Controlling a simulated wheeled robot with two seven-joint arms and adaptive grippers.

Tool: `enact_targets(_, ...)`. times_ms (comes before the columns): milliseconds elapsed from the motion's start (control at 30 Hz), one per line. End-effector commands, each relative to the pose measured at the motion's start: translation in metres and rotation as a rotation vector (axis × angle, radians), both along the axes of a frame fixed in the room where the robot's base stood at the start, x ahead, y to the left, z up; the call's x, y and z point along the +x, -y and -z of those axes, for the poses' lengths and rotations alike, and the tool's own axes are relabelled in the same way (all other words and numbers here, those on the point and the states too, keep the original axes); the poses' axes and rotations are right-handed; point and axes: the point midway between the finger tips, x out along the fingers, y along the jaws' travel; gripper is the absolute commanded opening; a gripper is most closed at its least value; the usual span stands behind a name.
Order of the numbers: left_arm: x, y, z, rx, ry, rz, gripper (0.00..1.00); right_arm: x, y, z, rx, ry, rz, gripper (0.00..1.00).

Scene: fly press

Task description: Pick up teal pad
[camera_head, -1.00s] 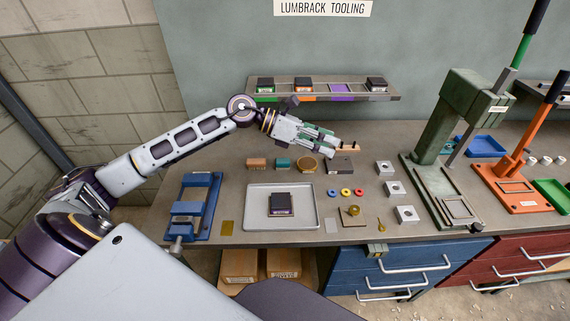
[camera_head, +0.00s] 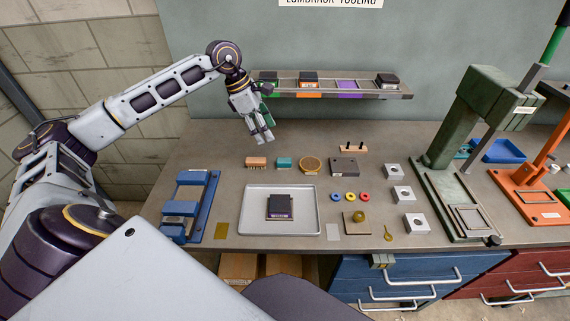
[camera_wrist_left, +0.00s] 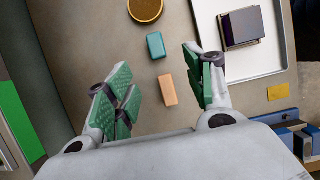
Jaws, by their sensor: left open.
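The teal pad (camera_head: 284,162) is a small block lying on the grey bench, between a salmon-topped brush-like block (camera_head: 256,162) and a round brass-rimmed disc (camera_head: 310,165). The pad also shows in the left wrist view (camera_wrist_left: 156,45), above the salmon block (camera_wrist_left: 168,90). My left gripper (camera_head: 263,136) is open and empty. It hangs above the bench behind the salmon block and the pad, fingers pointing down. In the left wrist view its green-padded fingers (camera_wrist_left: 160,84) are spread wide, with the salmon block seen between them and the pad just beyond. My right gripper is not seen.
A white tray (camera_head: 249,226) with a dark block (camera_head: 280,207) lies in front of the pad. A blue vise (camera_head: 190,206) stands left. A shelf rack (camera_head: 424,94) is behind the gripper. A dark plate (camera_head: 345,167) and a green press (camera_head: 448,195) are to the right.

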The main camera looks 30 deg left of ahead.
Motion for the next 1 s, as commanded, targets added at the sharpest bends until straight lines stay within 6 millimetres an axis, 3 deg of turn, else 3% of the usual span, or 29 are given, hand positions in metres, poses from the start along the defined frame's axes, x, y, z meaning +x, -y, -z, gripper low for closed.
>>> enact_targets(367,0.001,0.003,0.005,-0.003,0.001,0.000,0.54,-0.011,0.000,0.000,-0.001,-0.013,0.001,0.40)
enact_targets(1000,0.017,0.026,0.073,-0.004,0.001,0.000,0.54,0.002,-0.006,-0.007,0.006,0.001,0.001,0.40)
